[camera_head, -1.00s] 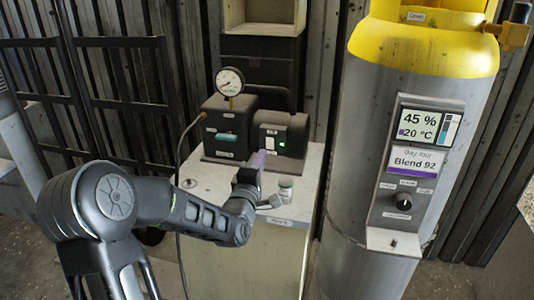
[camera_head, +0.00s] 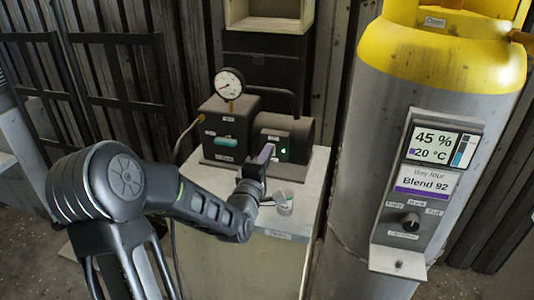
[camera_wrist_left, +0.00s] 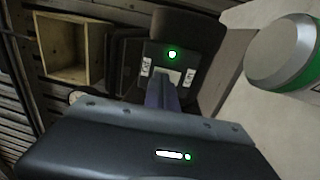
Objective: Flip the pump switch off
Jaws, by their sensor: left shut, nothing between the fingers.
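The pump is a dark unit on a pale cabinet, with a gauge on its left block (camera_head: 225,130) and a motor block (camera_head: 298,135) on the right. The motor block's front panel carries a lit green light (camera_head: 283,151), which also shows in the left wrist view (camera_wrist_left: 172,54) between two small white labels. My left gripper (camera_head: 266,153) is shut and empty, its tips close to that panel. In the left wrist view its fingers (camera_wrist_left: 163,88) point at the panel just below the light and partly cover the switch area. I cannot tell whether they touch it. My right gripper is out of view.
A small jar (camera_head: 284,203) stands on the cabinet top (camera_head: 310,190), close to my left gripper's right side. A grey and yellow tank (camera_head: 440,75) with a display and knob stands at the right. An open wooden box (camera_head: 270,12) is above the pump.

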